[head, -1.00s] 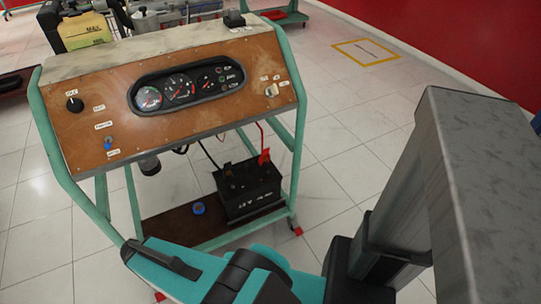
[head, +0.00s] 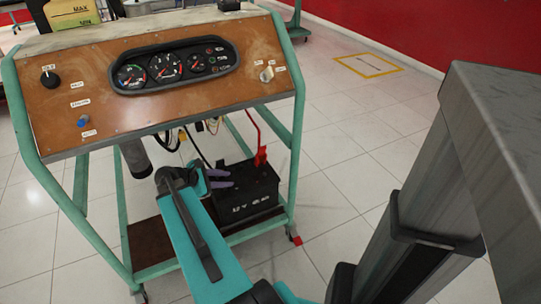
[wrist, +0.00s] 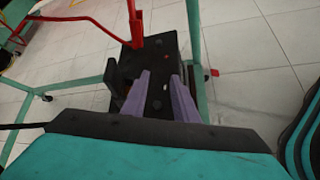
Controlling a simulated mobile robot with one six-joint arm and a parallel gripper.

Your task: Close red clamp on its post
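The red clamp (head: 261,156) stands on the far right part of the black battery (head: 252,196), with a red cable rising from it. In the wrist view the red clamp (wrist: 136,28) is at the battery's far left edge, beyond my fingertips. Whether its jaws are around the post is too small to tell. My gripper (head: 220,179) is over the left part of the battery, left of the red clamp and apart from it. In the wrist view its two purple fingers (wrist: 162,92) are spread with nothing held between them. The gripper partly hides the battery's left side.
The battery sits on the lower shelf (head: 150,240) of a green-framed trainer, under the overhanging gauge panel (head: 140,105). Cables hang behind my gripper. A green frame post (head: 297,150) stands right of the battery.

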